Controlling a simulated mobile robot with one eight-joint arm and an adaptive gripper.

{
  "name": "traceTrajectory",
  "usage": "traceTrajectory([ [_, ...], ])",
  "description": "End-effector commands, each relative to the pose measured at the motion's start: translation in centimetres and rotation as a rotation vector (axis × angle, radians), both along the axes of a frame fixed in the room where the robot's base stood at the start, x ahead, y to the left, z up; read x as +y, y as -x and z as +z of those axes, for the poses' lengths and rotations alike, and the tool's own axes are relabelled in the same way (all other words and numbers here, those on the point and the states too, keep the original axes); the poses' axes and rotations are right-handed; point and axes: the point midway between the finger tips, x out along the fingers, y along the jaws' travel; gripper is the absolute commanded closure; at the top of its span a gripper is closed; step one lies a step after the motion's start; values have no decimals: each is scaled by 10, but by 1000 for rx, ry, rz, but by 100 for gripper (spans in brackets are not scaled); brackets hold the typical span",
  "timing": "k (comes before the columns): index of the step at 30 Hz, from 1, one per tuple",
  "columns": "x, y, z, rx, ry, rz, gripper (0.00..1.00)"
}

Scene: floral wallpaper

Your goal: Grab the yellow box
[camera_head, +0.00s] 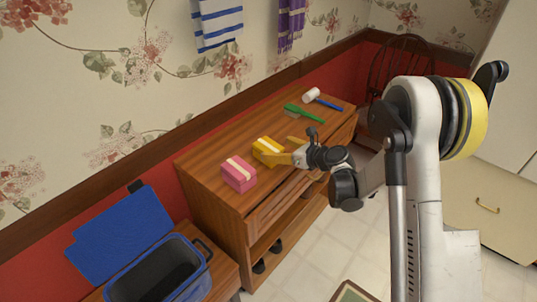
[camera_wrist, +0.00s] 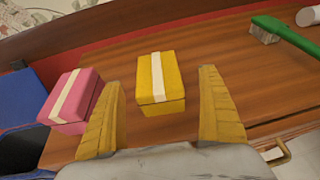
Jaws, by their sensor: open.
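The yellow box (camera_head: 268,151) has a pale stripe across its top and sits on the wooden dresser top. In the wrist view the yellow box (camera_wrist: 160,84) lies ahead of my fingers, in line with the gap between them. My gripper (camera_head: 288,152) is open and empty, with its fingertips close to the box on its right side in the head view. In the wrist view my gripper (camera_wrist: 163,100) shows both yellow fingers spread wide, with no visible grip on the box. Whether a finger touches the box is hard to tell.
A pink box (camera_head: 238,174) with a pale stripe stands left of the yellow box. A green brush (camera_head: 304,113) and a white-headed hammer (camera_head: 322,99) lie farther along the dresser top (camera_head: 213,157). A blue open bin (camera_head: 160,272) stands at lower left. The wall rises behind the dresser.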

Motion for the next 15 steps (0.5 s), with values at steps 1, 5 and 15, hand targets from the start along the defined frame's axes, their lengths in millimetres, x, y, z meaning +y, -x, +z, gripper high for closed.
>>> traceTrajectory([
  [1,3,-2,-3,0,0,1,12],
  [5,17,-10,-11,0,0,2,12],
  [15,36,-29,-19,0,0,0,12],
])
